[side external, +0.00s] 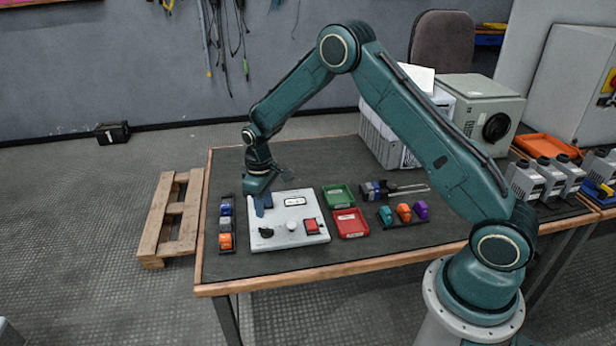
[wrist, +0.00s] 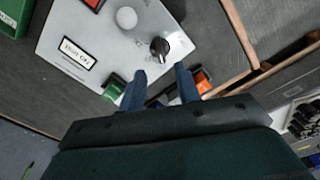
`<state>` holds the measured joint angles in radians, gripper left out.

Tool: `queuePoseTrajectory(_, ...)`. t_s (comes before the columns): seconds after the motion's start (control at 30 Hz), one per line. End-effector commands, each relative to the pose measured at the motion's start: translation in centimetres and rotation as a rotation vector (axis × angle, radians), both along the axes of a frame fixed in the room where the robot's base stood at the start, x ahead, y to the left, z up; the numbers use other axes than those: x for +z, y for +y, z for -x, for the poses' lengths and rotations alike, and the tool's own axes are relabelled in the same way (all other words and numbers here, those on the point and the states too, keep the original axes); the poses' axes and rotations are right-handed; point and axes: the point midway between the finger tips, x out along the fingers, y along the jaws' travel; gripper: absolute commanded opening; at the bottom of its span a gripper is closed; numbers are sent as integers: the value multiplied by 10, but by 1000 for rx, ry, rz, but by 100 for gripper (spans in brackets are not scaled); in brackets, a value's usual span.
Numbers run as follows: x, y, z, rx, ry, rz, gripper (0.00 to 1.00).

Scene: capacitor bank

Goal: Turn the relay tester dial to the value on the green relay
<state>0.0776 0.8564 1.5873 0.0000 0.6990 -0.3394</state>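The relay tester (side external: 277,208) is a light grey panel on the table, with a label window (side external: 295,201), a white round knob and a red block. Its black dial (side external: 266,232) with a white pointer mark also shows in the wrist view (wrist: 160,47). My gripper (side external: 262,212) points down over the panel's left part, near the dial. In the wrist view its two blue fingers (wrist: 160,72) are apart with nothing between them, short of the dial. A green block (wrist: 115,88), perhaps the green relay, is beside the left finger; its value is unreadable.
A rack with blue and orange blocks (side external: 225,241) stands left of the tester. A green tray (side external: 338,196) and red tray (side external: 350,222) lie to its right, then a rack with teal, orange and purple blocks (side external: 403,212). The front table strip is clear.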

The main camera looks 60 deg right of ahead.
Motion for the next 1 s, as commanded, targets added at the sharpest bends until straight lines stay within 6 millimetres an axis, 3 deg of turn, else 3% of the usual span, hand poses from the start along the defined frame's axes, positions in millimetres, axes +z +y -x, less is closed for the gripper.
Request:
queuePoseTrajectory(0.3, -49, 0, 0, 0, 1, 0, 33)
queuePoseTrajectory(0.5, -70, 0, 0, 0, 0, 0, 33)
queuePoseTrajectory(0.97, -78, 0, 0, 0, -2, 0, 33)
queuePoseTrajectory(1.0, -78, 0, 0, 0, -1, 1, 27)
